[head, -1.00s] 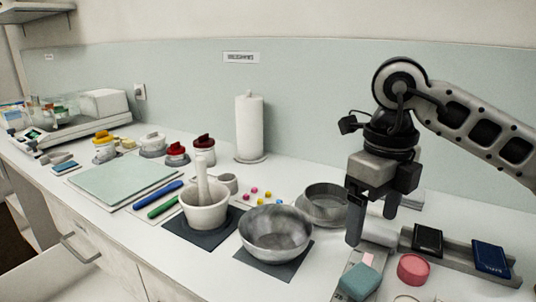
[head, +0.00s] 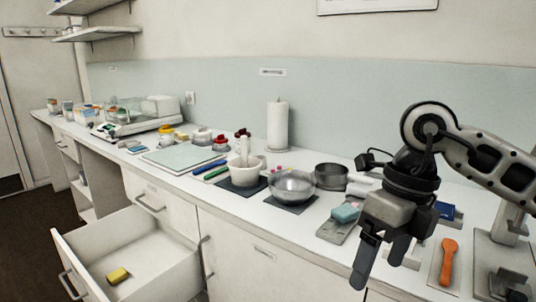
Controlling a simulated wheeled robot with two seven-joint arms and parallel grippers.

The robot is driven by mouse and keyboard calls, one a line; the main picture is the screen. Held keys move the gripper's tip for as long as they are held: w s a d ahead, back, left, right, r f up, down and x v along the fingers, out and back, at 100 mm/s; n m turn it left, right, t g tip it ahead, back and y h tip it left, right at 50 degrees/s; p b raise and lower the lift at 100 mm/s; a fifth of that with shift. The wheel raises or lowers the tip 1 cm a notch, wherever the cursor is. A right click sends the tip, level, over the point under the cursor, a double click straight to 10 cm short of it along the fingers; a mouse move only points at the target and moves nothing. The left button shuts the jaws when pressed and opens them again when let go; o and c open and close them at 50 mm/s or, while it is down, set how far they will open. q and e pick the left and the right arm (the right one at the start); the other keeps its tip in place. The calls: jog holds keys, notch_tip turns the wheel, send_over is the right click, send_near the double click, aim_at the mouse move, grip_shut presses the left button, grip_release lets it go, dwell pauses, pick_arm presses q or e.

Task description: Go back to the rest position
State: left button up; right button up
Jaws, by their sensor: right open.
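My right gripper (head: 376,262) hangs at the right of the head view, in front of the counter's front edge, with its fingers pointing down. Its two fingers are apart and nothing is between them. My left gripper is not in view. The white counter (head: 290,227) runs along the wall. A white mortar with a pestle (head: 246,170) stands on a dark mat. A steel bowl (head: 292,187) stands to its right on another dark mat.
An open drawer (head: 150,246) juts out at lower left with a yellow sponge (head: 118,275) inside. A teal block (head: 346,213) on a grey tray and an orange spoon (head: 448,262) lie near my right gripper. A paper towel roll (head: 278,125) stands at the back.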

jog(key=s+a+f+n+g+y, duration=0.1)
jog(key=s+a+f+g+y, duration=0.2)
jog(key=a, duration=0.4)
jog(key=s+a+g+y, duration=0.1)
jog(key=s+a+y, duration=0.2)
jog(key=a+y, duration=0.25)
jog(key=s+a+r+m+y, duration=0.1)
jog(key=a+r+m+y, duration=0.35)
jog(key=a+y, duration=0.4)
jog(key=w+d+f+m+t+h, duration=0.3)
jog(key=w+d+f+m+t, duration=0.15)
jog(key=m+t, duration=0.75)
jog(key=w+d+f+m+t+h, duration=0.35)
jog(key=d+f+m+t, duration=0.25)
jog(key=m+t, duration=0.7)
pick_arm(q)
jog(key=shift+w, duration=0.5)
pick_arm(e)
jog(key=s+d+f+m+g+h, duration=0.3)
jog(key=s+f+m, duration=0.1)
jog(key=f, duration=0.3)
jog(key=s+d+f+m+g+h, duration=0.2)
jog(key=s+f+m+g+h, duration=0.1)
jog(key=f, duration=0.5)
jog(key=s+d+f+m+g+h, duration=0.3)
jog(key=s+f+m, duration=0.2)
jog(key=f, duration=0.2)
jog(key=shift+d+f+g, duration=0.3)
jog(key=shift+d+f, duration=0.05)
